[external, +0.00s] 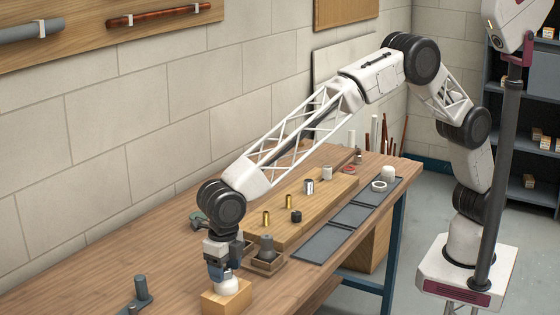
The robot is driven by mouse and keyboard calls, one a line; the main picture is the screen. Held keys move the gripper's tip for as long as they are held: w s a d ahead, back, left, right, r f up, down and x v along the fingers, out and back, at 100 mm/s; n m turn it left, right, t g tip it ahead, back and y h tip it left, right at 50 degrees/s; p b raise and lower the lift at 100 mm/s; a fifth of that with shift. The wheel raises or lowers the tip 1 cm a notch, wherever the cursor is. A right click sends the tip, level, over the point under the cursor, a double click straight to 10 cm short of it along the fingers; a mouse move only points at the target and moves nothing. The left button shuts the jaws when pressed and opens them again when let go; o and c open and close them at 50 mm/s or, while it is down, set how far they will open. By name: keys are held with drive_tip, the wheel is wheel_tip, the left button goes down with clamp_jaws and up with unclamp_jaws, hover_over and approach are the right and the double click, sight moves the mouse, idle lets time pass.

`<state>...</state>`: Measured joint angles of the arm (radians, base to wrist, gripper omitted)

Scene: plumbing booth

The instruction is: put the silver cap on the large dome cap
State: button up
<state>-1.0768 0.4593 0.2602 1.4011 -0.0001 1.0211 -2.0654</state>
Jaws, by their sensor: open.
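My gripper (225,274) points down at the near end of the workbench. It is open, with its fingers close around or just above a pale rounded cap (226,285) on a small wooden block (226,299). This cap looks like a dome cap, and the gripper partly hides it. I cannot tell whether the fingers touch it or whether a smaller silver piece sits on top. A small shiny silver cylinder (309,187) stands upright on the long wooden board. Another white rounded piece (388,173) stands at the far right of the bench.
Brass cylinders (289,201) and a black piece (296,216) stand on the board (320,207). A grey fitting (266,248) sits in a wooden tray right of my gripper. Dark mats (323,243) line the right edge. A grey post (141,287) stands left; bench between is clear.

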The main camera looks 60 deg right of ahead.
sight(225, 266)
wheel_tip(225, 266, up, 12)
drive_tip(key=shift+r, duration=0.15)
idle(0.7)
idle(1.0)
